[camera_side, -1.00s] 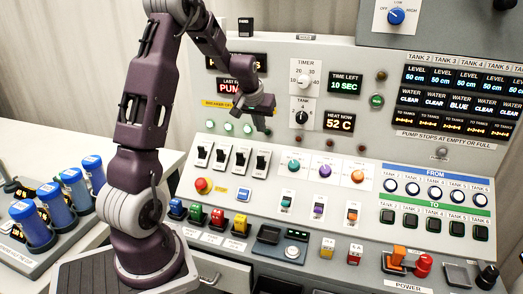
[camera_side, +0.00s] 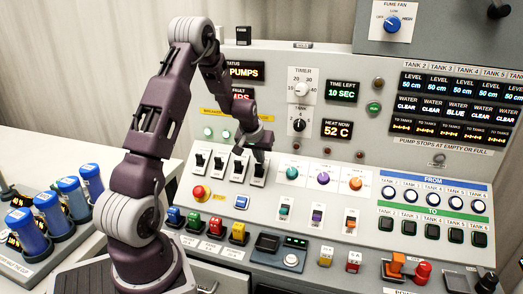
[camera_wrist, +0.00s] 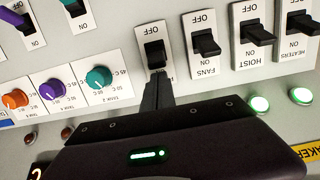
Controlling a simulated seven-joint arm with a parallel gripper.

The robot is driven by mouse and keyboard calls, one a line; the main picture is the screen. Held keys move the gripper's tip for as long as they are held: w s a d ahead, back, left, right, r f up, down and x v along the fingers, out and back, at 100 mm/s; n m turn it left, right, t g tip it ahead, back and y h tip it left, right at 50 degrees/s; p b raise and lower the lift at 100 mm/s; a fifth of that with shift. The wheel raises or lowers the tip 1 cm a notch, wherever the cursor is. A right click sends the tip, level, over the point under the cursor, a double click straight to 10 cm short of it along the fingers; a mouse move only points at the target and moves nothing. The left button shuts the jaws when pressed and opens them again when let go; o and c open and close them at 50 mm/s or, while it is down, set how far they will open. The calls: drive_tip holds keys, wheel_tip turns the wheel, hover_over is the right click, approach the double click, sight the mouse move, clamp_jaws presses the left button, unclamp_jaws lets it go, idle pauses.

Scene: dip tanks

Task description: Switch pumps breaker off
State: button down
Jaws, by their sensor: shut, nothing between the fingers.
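The pumps breaker (camera_side: 258,171) is the rightmost of a row of black toggle switches on white plates in the side view. In the wrist view the same switch (camera_wrist: 154,52) has an upside-down OFF label above it, and its name label is mostly hidden by my fingers. My gripper (camera_wrist: 158,82) is shut and empty, its fingertips right at the lever; I cannot tell whether they touch. In the side view my gripper (camera_side: 262,152) covers the top of that switch. Whether the lever is on or off is not clear.
The fans (camera_wrist: 206,43), hoist (camera_wrist: 257,34) and heaters (camera_wrist: 302,22) breakers stand close beside it. Coloured knobs (camera_side: 323,178) lie on the other side. The status display (camera_side: 245,71) reads PUMPS. Two green lamps (camera_side: 208,132) are lit. A red stop button (camera_side: 199,193) sits below the breakers.

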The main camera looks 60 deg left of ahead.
sight(258, 165)
drive_tip(key=shift+s+d, duration=0.15)
drive_tip(key=shift+s+d+t+y, duration=0.35)
drive_tip(key=shift+t+y, duration=0.15)
idle(0.5)
drive_tip(key=shift+s+d+f, duration=0.3)
drive_tip(key=shift+s+d, duration=0.3)
drive_tip(key=shift+w+a, duration=0.6)
